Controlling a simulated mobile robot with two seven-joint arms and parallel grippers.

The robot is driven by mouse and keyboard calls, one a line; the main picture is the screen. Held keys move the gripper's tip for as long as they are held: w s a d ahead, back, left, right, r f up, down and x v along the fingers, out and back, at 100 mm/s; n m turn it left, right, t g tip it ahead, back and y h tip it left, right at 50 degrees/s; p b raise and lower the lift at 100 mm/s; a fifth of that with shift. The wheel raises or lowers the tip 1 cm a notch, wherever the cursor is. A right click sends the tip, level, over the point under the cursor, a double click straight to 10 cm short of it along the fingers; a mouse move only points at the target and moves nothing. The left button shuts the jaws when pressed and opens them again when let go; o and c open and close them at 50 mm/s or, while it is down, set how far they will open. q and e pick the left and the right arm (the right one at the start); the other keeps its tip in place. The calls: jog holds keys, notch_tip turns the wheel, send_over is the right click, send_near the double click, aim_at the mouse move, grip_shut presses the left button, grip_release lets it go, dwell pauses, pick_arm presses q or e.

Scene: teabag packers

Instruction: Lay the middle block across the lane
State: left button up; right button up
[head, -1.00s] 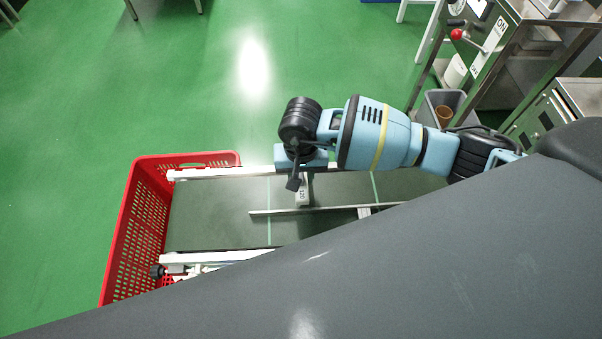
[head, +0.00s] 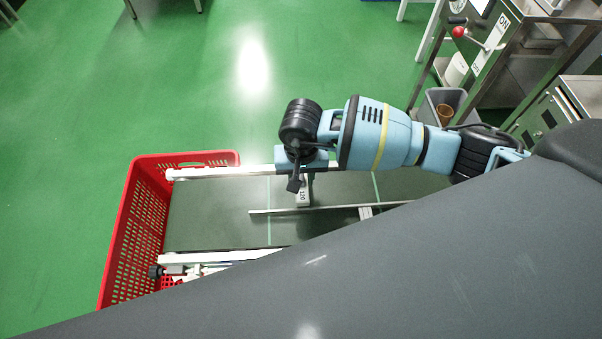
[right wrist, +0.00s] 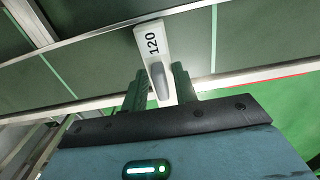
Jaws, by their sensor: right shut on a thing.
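The block (head: 303,196) is a white bar marked 120, seen in the head view below my right wrist. In the right wrist view the block (right wrist: 152,42) has a grey grip piece, and my right gripper (right wrist: 160,84) is shut on it, one finger on each side. The block lies across the lane between the far white side rail (head: 222,173) and the thin divider rail (head: 335,209). Its marked end reaches close to the divider; whether it touches belt or divider is unclear. My right gripper's fingertips are hidden in the head view. My left gripper is not in view.
The dark green belt (head: 215,215) has pale cross lines. A red crate (head: 137,225) stands at its left end. A grey bin (head: 432,108) and steel machine stand at the upper right. A large dark surface covers the lower right. Green floor behind the belt is open.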

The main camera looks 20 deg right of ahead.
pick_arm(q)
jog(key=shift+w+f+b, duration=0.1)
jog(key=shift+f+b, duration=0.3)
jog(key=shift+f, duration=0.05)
pick_arm(e)
jog(key=shift+f, duration=0.65)
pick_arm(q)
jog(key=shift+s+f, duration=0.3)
pick_arm(e)
jog(key=shift+f, duration=0.35)
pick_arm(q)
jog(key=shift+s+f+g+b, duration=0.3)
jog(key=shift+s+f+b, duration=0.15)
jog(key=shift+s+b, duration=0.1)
pick_arm(e)
jog(key=shift+f, duration=0.55)
jog(key=o, duration=1.1)
jog(key=shift+c, duration=0.2)
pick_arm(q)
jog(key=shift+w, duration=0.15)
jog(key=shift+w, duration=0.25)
